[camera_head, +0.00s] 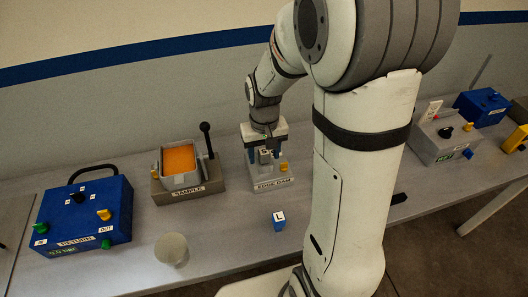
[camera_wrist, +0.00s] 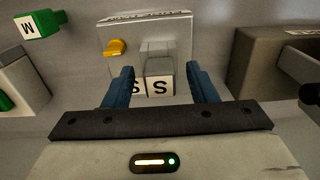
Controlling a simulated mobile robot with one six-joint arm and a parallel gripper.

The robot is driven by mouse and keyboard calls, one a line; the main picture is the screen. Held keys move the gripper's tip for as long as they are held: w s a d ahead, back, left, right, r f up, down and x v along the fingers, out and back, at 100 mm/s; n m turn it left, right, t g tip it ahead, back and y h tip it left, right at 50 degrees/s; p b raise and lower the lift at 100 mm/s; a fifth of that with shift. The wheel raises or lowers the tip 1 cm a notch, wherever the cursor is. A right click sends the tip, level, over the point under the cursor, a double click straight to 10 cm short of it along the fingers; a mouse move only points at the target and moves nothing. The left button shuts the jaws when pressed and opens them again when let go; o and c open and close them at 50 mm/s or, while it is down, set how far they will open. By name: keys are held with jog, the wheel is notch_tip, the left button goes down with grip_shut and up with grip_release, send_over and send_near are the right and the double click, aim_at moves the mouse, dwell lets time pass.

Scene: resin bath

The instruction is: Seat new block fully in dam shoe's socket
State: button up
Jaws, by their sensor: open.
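The dam shoe (camera_head: 270,184), a grey fixture labelled EDGE DAM with a yellow knob, stands on the table. It also shows at the top of the wrist view (camera_wrist: 125,32). A grey block (camera_wrist: 160,67) with a white face lettered S is at the shoe, and a second S shows just left of it. My gripper (camera_wrist: 160,71) is open, with one blue finger on each side of the block and visible gaps to it. In the head view my gripper (camera_head: 264,153) is low over the shoe. The socket is hidden, so I cannot tell how deep the block sits.
The SAMPLE stand (camera_head: 205,188) with an orange tray and black lever is close left. A blue RETURN box (camera_head: 110,192), pale disc (camera_head: 172,248) and blue L block (camera_head: 279,220) are on the table. A green lettered block (camera_wrist: 38,25) shows in the wrist view.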

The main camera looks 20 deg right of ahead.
aim_at(264, 152)
notch_tip(264, 152, up, 8)
jog(key=shift+f, duration=0.1)
jog(key=shift+s, duration=0.1)
dwell(0.6)
jog(key=s+r+t, duration=0.3)
jog(key=s+r, duration=0.1)
jog(key=s, duration=1)
jog(key=shift+d, duration=0.15)
dwell(0.7)
